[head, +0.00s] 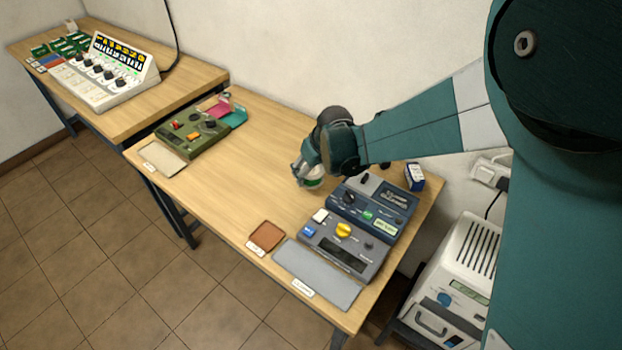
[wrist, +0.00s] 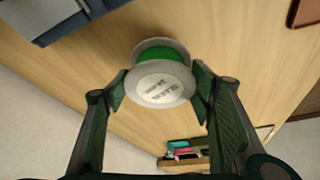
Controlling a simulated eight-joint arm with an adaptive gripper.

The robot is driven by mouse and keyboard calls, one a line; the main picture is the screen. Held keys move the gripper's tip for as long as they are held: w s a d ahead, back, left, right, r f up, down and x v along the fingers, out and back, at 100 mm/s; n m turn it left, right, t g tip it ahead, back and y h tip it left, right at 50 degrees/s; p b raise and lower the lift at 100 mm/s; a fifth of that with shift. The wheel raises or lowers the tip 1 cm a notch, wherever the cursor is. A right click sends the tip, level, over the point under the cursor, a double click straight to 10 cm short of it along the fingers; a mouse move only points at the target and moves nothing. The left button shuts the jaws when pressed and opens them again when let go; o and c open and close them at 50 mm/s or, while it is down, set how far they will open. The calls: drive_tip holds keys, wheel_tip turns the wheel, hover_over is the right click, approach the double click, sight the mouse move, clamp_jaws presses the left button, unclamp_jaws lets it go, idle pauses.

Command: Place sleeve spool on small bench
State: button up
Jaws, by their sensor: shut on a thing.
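The sleeve spool (wrist: 160,84) has pale grey flanges, a green wound middle and a printed label facing the wrist camera. My gripper (wrist: 160,92) has a finger on each side of it and is shut on it. In the head view the spool (head: 313,183) shows small and partly hidden under my gripper (head: 308,177), over the middle of the nearer wooden bench (head: 230,190). I cannot tell whether it touches the top. A second wooden bench (head: 185,85) stands at the far left; no label shows which is the small bench.
Dark instruments (head: 345,247), a grey mat (head: 315,276) and a brown pad (head: 266,236) lie on the nearer bench's right half. A green device (head: 193,132) is at its left end. The far bench holds a white console (head: 108,72) and green boards (head: 70,45). The nearer bench's middle is clear.

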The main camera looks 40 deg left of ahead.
drive_tip(key=shift+f, duration=0.1)
drive_tip(key=shift+f+b, duration=0.4)
drive_tip(key=shift+f, duration=1.35)
drive_tip(key=shift+f, duration=0.15)
drive_tip(key=o, duration=1)
drive_tip(key=shift+r, duration=0.2)
drive_tip(key=p+v, duration=0.2)
drive_tip(key=v, duration=1)
drive_tip(key=shift+s+d+f, duration=0.1)
